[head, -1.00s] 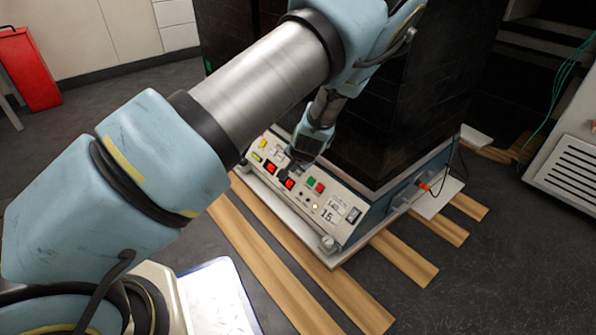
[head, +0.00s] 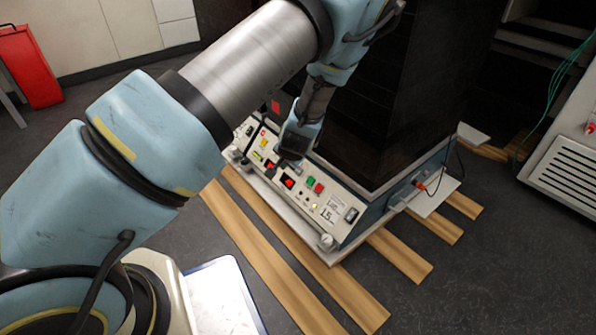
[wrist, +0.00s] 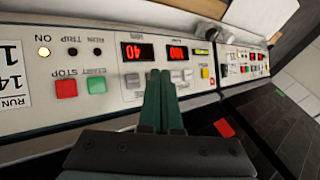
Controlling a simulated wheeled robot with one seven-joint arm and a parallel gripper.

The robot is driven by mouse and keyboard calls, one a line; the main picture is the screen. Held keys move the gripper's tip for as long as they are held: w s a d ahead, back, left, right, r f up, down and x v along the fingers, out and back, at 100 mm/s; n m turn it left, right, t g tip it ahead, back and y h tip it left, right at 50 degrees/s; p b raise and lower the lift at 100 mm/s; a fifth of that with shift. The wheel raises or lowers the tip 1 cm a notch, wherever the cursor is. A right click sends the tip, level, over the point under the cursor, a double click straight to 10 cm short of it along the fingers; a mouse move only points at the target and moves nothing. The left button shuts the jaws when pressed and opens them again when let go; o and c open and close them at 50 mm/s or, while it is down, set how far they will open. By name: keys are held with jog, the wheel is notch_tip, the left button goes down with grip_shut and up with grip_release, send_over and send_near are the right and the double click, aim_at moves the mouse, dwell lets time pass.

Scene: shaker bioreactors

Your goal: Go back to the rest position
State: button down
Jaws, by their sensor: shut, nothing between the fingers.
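My gripper (wrist: 163,103) is shut and empty in the wrist view, its two dark green fingers together and pointing at the shaker's control panel (wrist: 110,95). The panel has a red stop button (wrist: 66,89), a green start button (wrist: 97,85) and two lit red displays, the left one (wrist: 132,52) reading about 40. A yellow lamp beside ON is lit. In the head view my gripper (head: 272,168) is small, at the panel's upper middle beside the displays; its fingertips are hard to make out. I cannot tell whether they touch the panel.
The dark shaker cabinet (head: 400,85) stands behind the panel on wooden slats (head: 400,255). A vented white unit (head: 565,160) with green cables stands at right. A red container (head: 30,65) is at far left. Dark floor is open at lower right.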

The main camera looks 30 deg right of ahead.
dwell(0.3)
jog(key=a+r+n+g+p, duration=0.45)
jog(key=a+r+n, duration=0.25)
jog(key=a+r, duration=1.05)
jog(key=s+a+r+n+p, duration=0.3)
jog(key=s+a+r, duration=0.2)
jog(key=a+r, duration=0.35)
jog(key=s+a+r+n+p, duration=0.2)
jog(key=s+a+r, duration=0.3)
jog(key=a+r, duration=0.4)
jog(key=w+p+v, duration=0.2)
jog(key=p+v, duration=1)
jog(key=w+d+r+p+v, duration=0.1)
jog(key=w+p+v, duration=0.2)
jog(key=p+v, duration=0.9)
jog(key=w+d+r+p+v, duration=0.1)
jog(key=w+p+v, duration=0.1)
jog(key=p+v, duration=1)
jog(key=shift+w+g+y+p, duration=0.4)
jog(key=shift+g+p, duration=0.05)
jog(key=shift+p, duration=0.55)
